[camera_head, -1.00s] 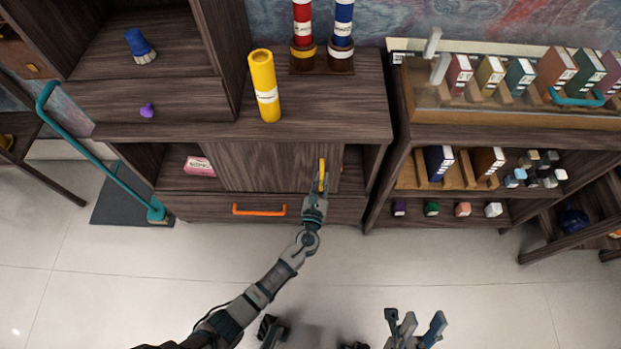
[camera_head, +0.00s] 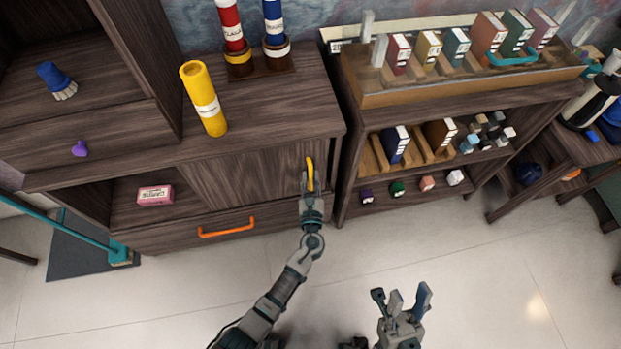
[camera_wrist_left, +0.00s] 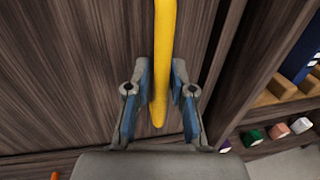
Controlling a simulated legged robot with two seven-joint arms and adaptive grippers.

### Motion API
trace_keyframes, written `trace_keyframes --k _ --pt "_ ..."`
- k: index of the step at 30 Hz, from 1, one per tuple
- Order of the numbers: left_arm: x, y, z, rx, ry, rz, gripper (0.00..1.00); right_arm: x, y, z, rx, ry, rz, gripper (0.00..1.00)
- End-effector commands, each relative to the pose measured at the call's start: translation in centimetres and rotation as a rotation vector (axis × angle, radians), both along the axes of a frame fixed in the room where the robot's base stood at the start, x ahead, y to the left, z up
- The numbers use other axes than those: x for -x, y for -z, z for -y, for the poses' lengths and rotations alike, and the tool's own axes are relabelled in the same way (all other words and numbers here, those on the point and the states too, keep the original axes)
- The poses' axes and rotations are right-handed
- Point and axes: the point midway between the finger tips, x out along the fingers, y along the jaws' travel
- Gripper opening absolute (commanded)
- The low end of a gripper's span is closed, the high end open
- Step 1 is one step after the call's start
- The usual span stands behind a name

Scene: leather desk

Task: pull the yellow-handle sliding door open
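The yellow handle (camera_head: 310,174) stands upright on the wooden sliding door (camera_head: 240,178) of the low cabinet. My left gripper (camera_head: 309,190) is at the handle, and the wrist view shows its blue-padded fingers close on both sides of the handle (camera_wrist_left: 162,75). It looks shut on the handle, with little gap at the fingertips. The door covers the cabinet's right part. The left part is open, and a pink box (camera_head: 155,195) shows whole inside. My right gripper (camera_head: 402,300) is low in the head view, with its fingers apart, empty and away from the cabinet.
An orange drawer handle (camera_head: 227,228) is below the door. A yellow cylinder (camera_head: 204,98) stands on the cabinet top. A shelf (camera_head: 440,90) with books and small blocks stands right of the cabinet. A teal-handled broom (camera_head: 120,255) is at left. The floor in front is clear.

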Motion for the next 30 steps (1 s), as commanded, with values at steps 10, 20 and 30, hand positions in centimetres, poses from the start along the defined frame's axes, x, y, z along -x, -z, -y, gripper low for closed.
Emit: trace_keyframes --k 10,20,30 --pt "0.1 0.0 0.0 0.0 -0.001 -0.001 0.39 0.3 0.1 0.0 -0.008 0.001 -0.007 0.4" --pt "5.6 0.3 0.4 0.002 0.0 -0.004 0.39 0.3 0.0 -0.1 -0.006 0.001 -0.003 0.4" --pt "11.3 0.2 0.9 -0.001 -0.001 -0.002 0.39 0.3 0.0 0.0 -0.006 0.001 -0.002 0.4"
